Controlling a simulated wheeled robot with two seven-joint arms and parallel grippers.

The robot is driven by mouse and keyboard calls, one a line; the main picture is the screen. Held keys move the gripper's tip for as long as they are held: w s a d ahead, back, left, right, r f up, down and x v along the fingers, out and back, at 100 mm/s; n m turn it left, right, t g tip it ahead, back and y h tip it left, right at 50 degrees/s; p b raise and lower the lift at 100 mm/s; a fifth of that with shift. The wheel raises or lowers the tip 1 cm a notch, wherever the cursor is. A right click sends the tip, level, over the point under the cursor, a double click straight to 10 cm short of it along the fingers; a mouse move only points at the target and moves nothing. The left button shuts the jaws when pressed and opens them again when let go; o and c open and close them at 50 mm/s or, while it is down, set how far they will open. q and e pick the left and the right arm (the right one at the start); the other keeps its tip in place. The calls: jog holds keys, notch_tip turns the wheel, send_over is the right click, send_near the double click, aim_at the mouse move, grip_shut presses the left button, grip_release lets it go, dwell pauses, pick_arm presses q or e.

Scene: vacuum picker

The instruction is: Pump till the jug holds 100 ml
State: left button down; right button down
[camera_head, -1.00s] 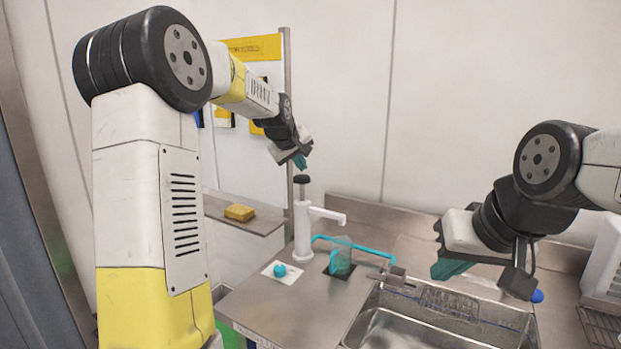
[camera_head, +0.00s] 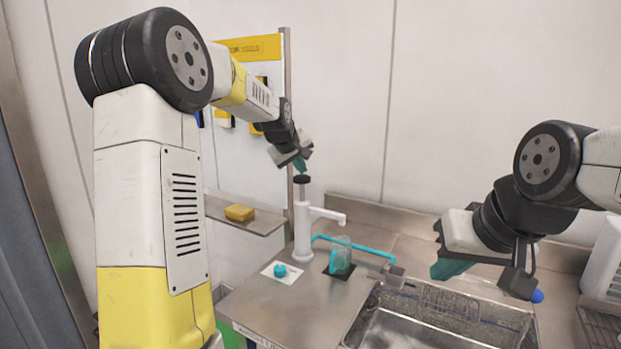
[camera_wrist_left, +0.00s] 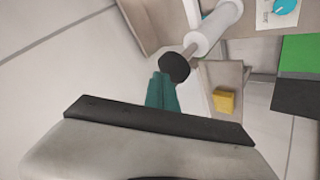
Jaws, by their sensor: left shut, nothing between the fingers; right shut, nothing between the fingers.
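The white pump (camera_head: 303,235) stands upright on the steel counter, its spout pointing right. Its black plunger knob (camera_head: 302,180) is raised on a thin stem. My left gripper (camera_head: 300,164) is shut and empty, with its teal fingertips just above the knob. In the left wrist view, the fingertips (camera_wrist_left: 162,92) show close to the knob (camera_wrist_left: 174,67); I cannot tell whether they touch. The clear jug (camera_head: 340,258) stands on a dark pad below the spout, with teal colour in it; its level cannot be read. My right gripper (camera_head: 450,268) is shut and empty above the sink's back edge.
A teal knob (camera_head: 280,270) sits on a white plate left of the jug. The steel sink (camera_head: 440,325) is at the front right. A yellow sponge (camera_head: 239,213) lies on a side shelf (camera_head: 255,224). The counter's front is clear.

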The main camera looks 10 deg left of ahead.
aim_at(300, 179)
pick_arm(q)
jog(key=shift+f, duration=2.2)
dwell(1.6)
jog(key=shift+r, duration=2.6)
jog(key=shift+r, duration=2.5)
